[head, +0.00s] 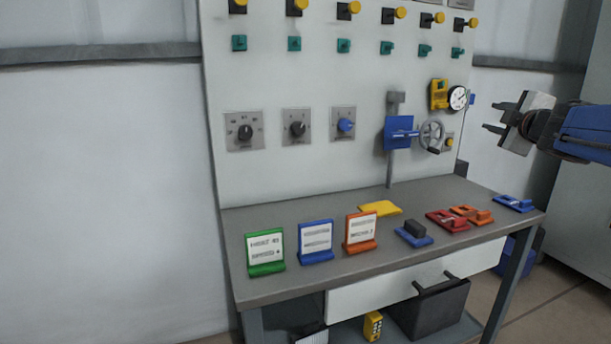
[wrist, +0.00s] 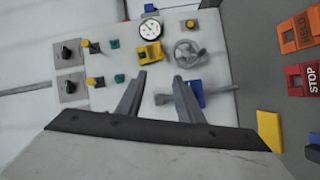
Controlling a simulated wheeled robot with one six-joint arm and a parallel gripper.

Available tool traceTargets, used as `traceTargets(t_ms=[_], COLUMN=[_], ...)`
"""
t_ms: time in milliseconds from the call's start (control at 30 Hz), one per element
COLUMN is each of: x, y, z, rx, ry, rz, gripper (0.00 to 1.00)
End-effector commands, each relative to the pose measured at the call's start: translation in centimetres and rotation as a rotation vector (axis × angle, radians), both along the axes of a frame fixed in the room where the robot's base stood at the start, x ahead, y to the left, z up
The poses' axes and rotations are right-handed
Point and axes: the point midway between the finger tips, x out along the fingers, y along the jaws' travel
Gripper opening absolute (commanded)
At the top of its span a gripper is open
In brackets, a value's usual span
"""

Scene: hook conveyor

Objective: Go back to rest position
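My gripper (head: 492,116) is in the air at the right, in front of the panel's right edge and above the bench, with its fingers pointing left. In the wrist view its two fingers (wrist: 158,92) are apart, with nothing between them. It touches nothing. The panel (head: 275,80) ahead carries a blue block (head: 401,133), a handwheel (head: 432,136), a yellow block (head: 438,95) and a white dial gauge (head: 458,98). In the wrist view the handwheel (wrist: 190,54) and yellow block (wrist: 150,54) show beyond the fingertips.
The grey bench (head: 300,281) holds green, blue and orange sign stands, a yellow plate (head: 380,208), and red and orange tags. Three knobs, teal switches and yellow-tipped buttons are on the panel. A black bin (head: 432,310) is below. The air left of my gripper is free.

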Motion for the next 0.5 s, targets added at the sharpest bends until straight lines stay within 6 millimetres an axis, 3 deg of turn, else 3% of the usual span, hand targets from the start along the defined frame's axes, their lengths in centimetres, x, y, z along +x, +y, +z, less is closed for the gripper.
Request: traceTargets(t_ms=[167, 333, 433, 500], x=[-1.8, -4.4, -7.0, -9.4], y=[0.4, 0.9, 1.5, 2.2], z=[-0.9, -3.1, -5.8, -8.7], rx=[0.096, 0.231, 0.347, 0.45], ry=[-0.009, 0.0, 0.03, 0.071], rz=[-0.078, -0.177, -0.257, -0.323], gripper=[0.34, 0.34, 0.34, 0.34])
